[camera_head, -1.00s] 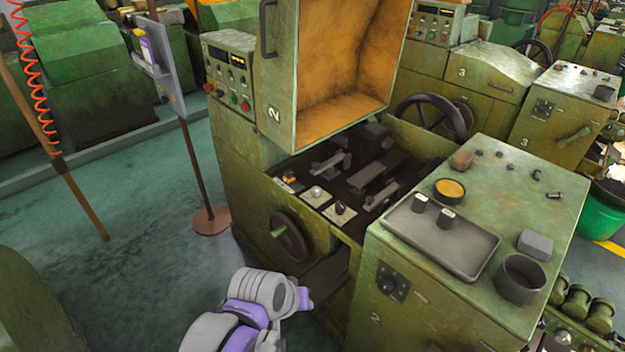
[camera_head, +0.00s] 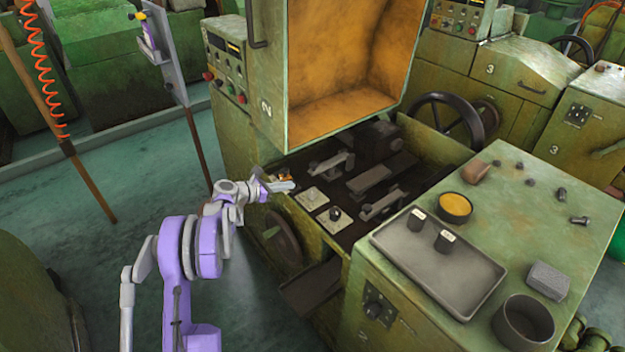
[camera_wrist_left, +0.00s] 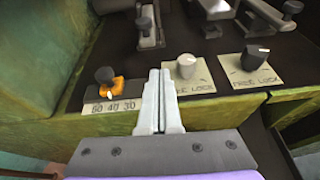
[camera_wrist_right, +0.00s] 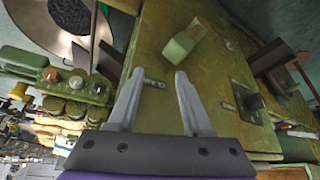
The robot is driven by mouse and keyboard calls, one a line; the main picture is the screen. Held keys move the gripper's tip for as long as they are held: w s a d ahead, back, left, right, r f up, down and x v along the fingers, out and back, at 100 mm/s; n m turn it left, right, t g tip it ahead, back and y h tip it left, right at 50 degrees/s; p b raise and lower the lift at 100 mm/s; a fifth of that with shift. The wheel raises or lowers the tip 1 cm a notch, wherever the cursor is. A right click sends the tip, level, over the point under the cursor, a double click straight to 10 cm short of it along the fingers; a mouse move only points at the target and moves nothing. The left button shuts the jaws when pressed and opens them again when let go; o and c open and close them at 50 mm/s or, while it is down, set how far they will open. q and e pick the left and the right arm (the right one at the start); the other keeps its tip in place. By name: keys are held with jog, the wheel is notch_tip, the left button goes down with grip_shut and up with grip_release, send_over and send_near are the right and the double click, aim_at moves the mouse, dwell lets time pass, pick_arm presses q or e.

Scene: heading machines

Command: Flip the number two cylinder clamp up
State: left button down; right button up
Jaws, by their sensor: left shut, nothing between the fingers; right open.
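Machine 2 (camera_head: 265,105) stands with its cover raised. In its dark bed several grey clamp-like metal parts show: a rear-left one (camera_head: 330,164), a long flat middle one (camera_head: 368,180) and a front-right one (camera_head: 383,204). Which is the number two cylinder clamp, I cannot tell. In the left wrist view, part of a clamp (camera_wrist_left: 149,25) shows beyond the fingertips. My left gripper (camera_head: 290,186) is shut and empty over the bed's front-left edge. Its fingers (camera_wrist_left: 158,75) point between the orange-based dial knob and a white FREE LOCK knob. My right gripper (camera_wrist_right: 159,75) is open and empty.
The orange-based knob (camera_wrist_left: 108,85), white knob (camera_wrist_left: 187,66) and black knob (camera_wrist_left: 255,57) line the bed's front edge. A handwheel (camera_head: 283,242) is below. A cabinet to the right carries a grey tray (camera_head: 470,285). A sign stand (camera_head: 198,150) is behind my left arm.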

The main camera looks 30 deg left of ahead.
aim_at(312, 174)
pick_arm(q)
jog(key=shift+a+f+n, duration=0.2)
jog(key=shift+a+n, duration=0.1)
jog(key=shift+a, duration=0.2)
jog(key=p+x, duration=0.1)
jog(key=x, duration=0.9)
jog(key=shift+w+r, duration=0.15)
jog(key=shift+r, duration=1.45)
